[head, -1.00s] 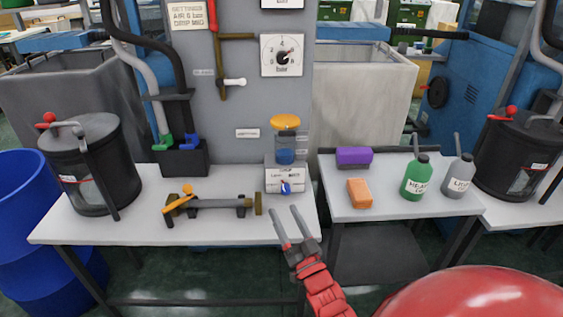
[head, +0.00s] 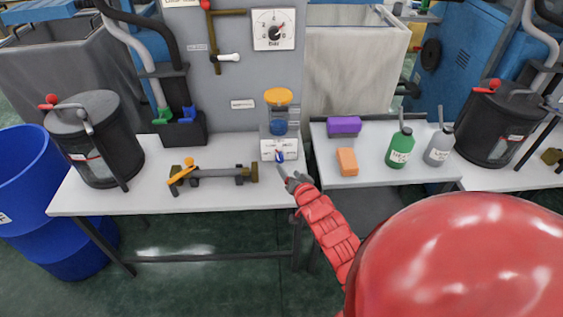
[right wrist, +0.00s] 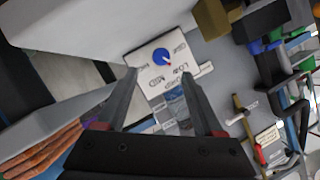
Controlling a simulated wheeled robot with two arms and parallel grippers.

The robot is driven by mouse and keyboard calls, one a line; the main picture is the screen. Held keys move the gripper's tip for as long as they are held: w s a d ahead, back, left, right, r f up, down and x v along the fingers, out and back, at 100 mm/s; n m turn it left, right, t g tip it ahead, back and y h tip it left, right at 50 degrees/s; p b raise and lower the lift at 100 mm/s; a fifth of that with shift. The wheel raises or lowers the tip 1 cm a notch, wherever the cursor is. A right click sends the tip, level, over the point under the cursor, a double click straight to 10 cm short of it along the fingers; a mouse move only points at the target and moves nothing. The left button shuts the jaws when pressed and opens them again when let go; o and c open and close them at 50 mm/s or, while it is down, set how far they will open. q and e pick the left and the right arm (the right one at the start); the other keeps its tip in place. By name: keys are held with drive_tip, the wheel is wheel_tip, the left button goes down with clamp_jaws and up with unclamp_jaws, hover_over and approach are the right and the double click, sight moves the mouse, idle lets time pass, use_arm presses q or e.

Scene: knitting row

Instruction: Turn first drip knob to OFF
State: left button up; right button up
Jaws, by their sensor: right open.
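The drip knob (head: 279,156) is a small blue knob on the front of a white labelled box (head: 268,145), under an orange-topped unit at the back table's right end. In the right wrist view the knob (right wrist: 161,56) has a small red mark at its lower right, toward the lettering that looks like LOW; the other labels are hard to read. My right gripper (head: 283,174) is open and empty, just in front of and below the knob. In the right wrist view its fingers (right wrist: 160,74) point at the box with a gap to the knob. My left gripper is out of view.
A grey bar with an orange lever (head: 215,175) lies left of the box. On the right table stand an orange block (head: 347,162), a purple block (head: 344,126), a green bottle (head: 399,148) and a grey bottle (head: 438,148).

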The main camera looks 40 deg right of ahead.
sight(281, 160)
drive_tip(key=x, duration=0.8)
drive_tip(key=shift+w, duration=0.3)
clamp_jaws()
